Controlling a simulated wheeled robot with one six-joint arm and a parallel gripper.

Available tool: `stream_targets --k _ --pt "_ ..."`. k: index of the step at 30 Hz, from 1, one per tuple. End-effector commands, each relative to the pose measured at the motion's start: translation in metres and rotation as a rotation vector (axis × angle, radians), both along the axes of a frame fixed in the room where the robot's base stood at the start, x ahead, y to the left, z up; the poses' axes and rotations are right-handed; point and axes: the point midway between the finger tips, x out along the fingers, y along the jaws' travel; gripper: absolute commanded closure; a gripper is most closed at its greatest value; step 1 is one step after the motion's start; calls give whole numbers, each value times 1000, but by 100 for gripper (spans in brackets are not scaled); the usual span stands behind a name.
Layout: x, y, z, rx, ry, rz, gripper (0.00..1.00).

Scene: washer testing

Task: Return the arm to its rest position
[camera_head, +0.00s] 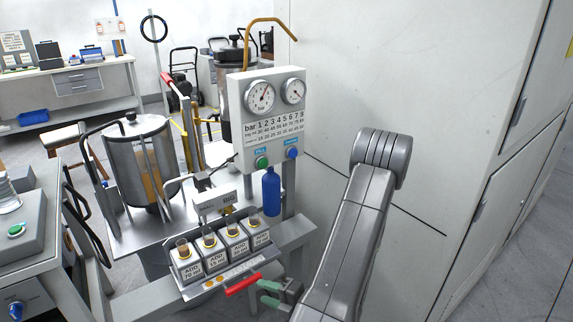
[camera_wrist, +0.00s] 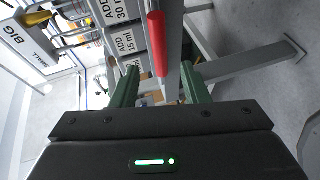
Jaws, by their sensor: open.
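My arm (camera_head: 345,245) reaches across the lower right of the head view, in front of the large white cabinet. My gripper (camera_head: 268,293) has green fingers and is close to the red handle (camera_head: 243,284) at the front of the test stand. In the wrist view my gripper (camera_wrist: 162,82) is open, with its two fingers well apart. The red handle (camera_wrist: 157,45) shows beyond the fingertips, in line with the gap. Nothing shows between the fingers as held.
The stand carries several labelled cups (camera_head: 212,245), a blue bottle (camera_head: 271,192) and a gauge panel (camera_head: 268,120). A steel pot (camera_head: 140,165) stands to the left. The white cabinet (camera_head: 445,110) bounds the right side. A grey bench (camera_head: 35,240) is at left.

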Motion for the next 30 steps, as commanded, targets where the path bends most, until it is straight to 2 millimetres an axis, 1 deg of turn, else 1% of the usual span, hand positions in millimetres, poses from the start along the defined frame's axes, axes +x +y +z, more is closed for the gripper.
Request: stream_targets --k 3,20,21,30 --pt "8 15 -5 0 0 5 59" --pt "45 78 -23 0 0 3 59" --pt "52 67 -21 -1 -4 -4 59" --pt "86 19 -21 -1 -5 -4 59"
